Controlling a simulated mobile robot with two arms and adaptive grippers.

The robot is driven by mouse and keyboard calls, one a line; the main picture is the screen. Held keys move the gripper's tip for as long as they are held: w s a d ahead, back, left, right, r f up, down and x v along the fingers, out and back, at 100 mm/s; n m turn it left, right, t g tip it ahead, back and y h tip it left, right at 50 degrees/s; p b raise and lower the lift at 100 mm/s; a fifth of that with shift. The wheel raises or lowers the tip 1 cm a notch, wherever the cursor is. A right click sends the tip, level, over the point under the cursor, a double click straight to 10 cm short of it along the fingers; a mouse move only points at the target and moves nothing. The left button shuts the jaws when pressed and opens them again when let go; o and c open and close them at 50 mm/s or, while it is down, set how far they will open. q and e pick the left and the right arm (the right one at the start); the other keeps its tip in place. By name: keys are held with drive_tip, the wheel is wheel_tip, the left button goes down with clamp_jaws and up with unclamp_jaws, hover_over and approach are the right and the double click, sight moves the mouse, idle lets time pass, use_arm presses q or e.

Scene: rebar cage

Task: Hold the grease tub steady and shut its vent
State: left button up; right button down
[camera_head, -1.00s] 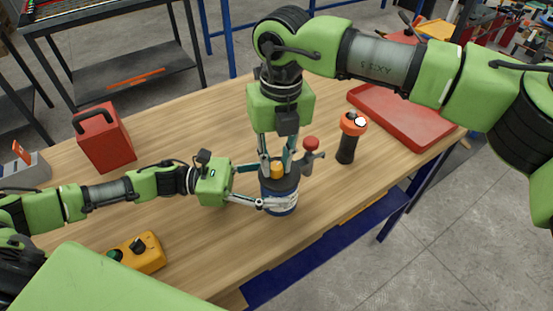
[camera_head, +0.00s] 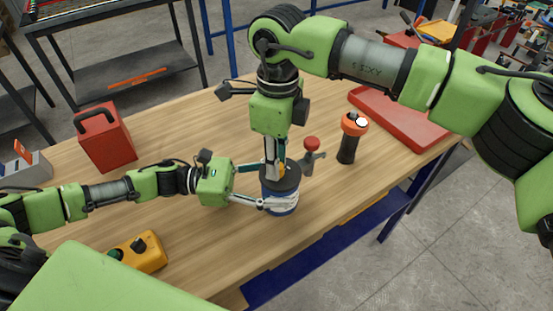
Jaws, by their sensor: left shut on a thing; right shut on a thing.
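The grease tub (camera_head: 283,203), dark with a white and blue label band, stands upright near the table's front edge. My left gripper (camera_head: 263,187) comes from the left and is shut on the tub's body, one finger on either side. My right gripper (camera_head: 274,173) points straight down from above and is shut on the vent (camera_head: 282,171), a small orange-yellow part on top of the dark lid. The fingers hide most of the vent, so its exact position cannot be told.
A red-knobbed grey tool (camera_head: 310,157) stands close to the tub's right. Beyond it are a black flashlight with an orange head (camera_head: 348,145) and a red tray (camera_head: 400,118). A red box (camera_head: 106,140) and a yellow control box (camera_head: 142,252) lie left.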

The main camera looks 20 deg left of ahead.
drive_tip(key=shift+n, duration=1.6)
drive_tip(key=c, duration=1.8)
unclamp_jaws()
drive_tip(key=r, duration=1.2)
drive_tip(key=shift+w+a, duration=0.1)
drive_tip(key=shift+w, duration=0.1)
